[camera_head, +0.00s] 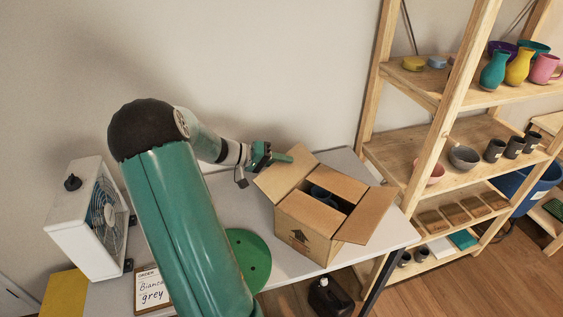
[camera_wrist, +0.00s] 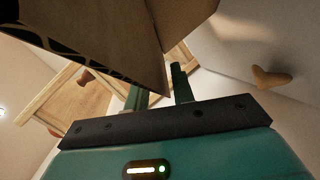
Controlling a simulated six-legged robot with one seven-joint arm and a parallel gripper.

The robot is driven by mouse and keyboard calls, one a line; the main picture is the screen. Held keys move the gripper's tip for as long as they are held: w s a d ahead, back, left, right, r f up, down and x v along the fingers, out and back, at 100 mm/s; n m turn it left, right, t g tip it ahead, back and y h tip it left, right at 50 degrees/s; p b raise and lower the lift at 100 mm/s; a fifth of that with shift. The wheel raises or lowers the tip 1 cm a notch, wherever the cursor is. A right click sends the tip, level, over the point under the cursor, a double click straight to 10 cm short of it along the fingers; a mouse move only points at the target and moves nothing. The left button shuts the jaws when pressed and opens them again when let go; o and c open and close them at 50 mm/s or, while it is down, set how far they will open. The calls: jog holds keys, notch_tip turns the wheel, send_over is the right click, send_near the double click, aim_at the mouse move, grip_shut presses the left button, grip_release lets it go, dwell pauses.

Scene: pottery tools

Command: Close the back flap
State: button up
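A cardboard box (camera_head: 303,237) with an arrow on its side stands on the white table. A flap at the left, toward the wall (camera_head: 282,178), is raised and leans outward; I take it for the back flap. The right flap (camera_head: 367,214) also sticks outward. Two other flaps look folded inward, with a dark gap and a blue thing (camera_head: 322,194) between them. My gripper (camera_head: 281,158) is just behind the raised left flap's upper edge. In the wrist view, my gripper's two fingers (camera_wrist: 160,88) are apart, with a cardboard corner (camera_wrist: 158,62) close by; contact is unclear.
A wooden shelf (camera_head: 440,130) with vases, cups and bowls stands right of the table. A white fan box (camera_head: 85,215), an order card (camera_head: 150,290) and a green disc (camera_head: 250,258) lie left of the box. A dark jug (camera_head: 328,297) is below the table's front edge.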

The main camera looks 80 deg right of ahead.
grip_shut()
dwell(1.4)
